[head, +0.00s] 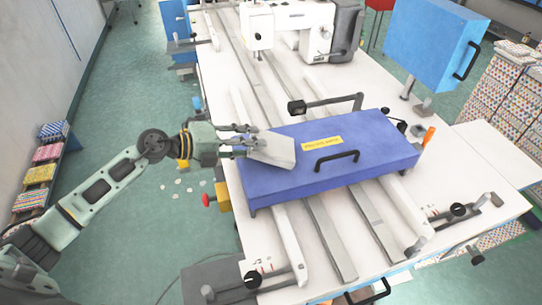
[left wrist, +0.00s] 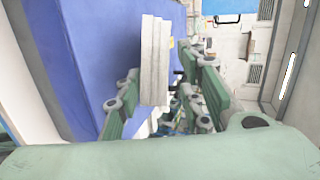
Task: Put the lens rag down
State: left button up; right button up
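The lens rag (head: 272,150) is a light grey, folded, slab-like piece over the left end of the blue case in the head view. My left gripper (head: 246,142) comes in from the left and has its fingers on either side of the rag's near end. In the left wrist view the rag (left wrist: 156,62) shows edge-on between the green fingers of my left gripper (left wrist: 160,90). I cannot tell whether the rag touches the case. My right gripper is in neither view.
The blue case (head: 375,160) with a black handle and yellow label stands across rails on the white table (head: 285,95). A black-tipped arm (head: 297,107) rises behind it. A sewing machine (head: 290,18) and blue box (head: 432,40) are farther back. Bare table lies left of the rails.

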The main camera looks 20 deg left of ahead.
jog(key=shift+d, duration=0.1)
pick_arm(q)
jog(key=shift+s+a+r, duration=0.15)
jog(key=shift+s+a, duration=0.15)
jog(key=shift+a, duration=0.05)
jog(key=v, duration=0.7)
jog(key=shift+p, duration=0.4)
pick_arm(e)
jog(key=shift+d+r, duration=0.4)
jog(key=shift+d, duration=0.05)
pick_arm(q)
notch_tip(320, 180, up, 7)
jog(key=s+a+p, duration=0.2)
jog(key=p, duration=0.4)
jog(key=shift+p, duration=0.3)
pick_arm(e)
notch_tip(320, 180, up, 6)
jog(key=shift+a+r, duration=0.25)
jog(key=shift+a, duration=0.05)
pick_arm(q)
jog(key=shift+w+a, duration=0.1)
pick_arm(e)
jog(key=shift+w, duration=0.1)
